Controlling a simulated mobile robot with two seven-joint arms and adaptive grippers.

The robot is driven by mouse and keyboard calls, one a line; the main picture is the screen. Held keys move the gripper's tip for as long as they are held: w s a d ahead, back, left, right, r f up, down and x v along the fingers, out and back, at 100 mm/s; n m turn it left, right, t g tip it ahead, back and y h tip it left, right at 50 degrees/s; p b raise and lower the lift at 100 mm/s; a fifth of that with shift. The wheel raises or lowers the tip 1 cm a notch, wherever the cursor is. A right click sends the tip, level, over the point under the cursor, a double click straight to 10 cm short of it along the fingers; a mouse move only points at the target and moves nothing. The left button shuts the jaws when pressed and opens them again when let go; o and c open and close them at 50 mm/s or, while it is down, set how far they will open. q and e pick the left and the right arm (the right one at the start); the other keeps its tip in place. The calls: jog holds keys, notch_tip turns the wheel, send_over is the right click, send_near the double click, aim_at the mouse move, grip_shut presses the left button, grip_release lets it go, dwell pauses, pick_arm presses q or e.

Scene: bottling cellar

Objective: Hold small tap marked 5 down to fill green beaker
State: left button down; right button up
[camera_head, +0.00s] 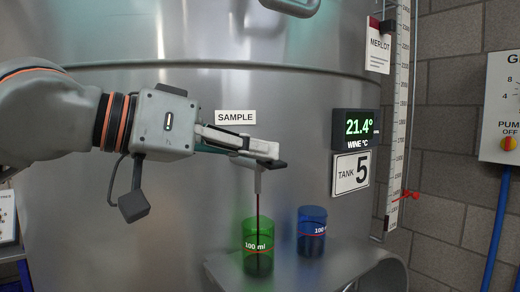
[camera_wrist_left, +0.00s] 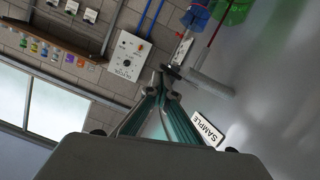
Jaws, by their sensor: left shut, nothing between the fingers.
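The small tap (camera_head: 257,183) sticks out of the steel tank below a SAMPLE label, and a thin dark red stream runs from it into the green beaker (camera_head: 247,232). Dark liquid shows in the beaker's lower part; its exact level against the red 100 ml line is hard to tell. My left gripper (camera_head: 277,163) is shut with nothing between its fingers, its tips at the top of the tap, seemingly pressing on it. The left wrist view shows the closed fingers (camera_wrist_left: 170,77), the tap's grey tube (camera_wrist_left: 212,83) and part of the green beaker (camera_wrist_left: 236,12).
A blue beaker (camera_head: 312,240), also marked 100 ml, stands right of the green one on the same steel shelf (camera_head: 222,270). A 21.4° display (camera_head: 356,128) and a TANK 5 plate (camera_head: 351,173) are on the tank. A control box (camera_head: 503,110) hangs at the right.

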pick_arm(q)
jog(key=shift+f, duration=0.1)
pick_arm(e)
jog(key=shift+w+r, duration=0.1)
jog(key=shift+w, duration=0.15)
dwell(3.6)
jog(key=shift+s, duration=0.3)
dwell(0.5)
jog(key=shift+w, duration=0.2)
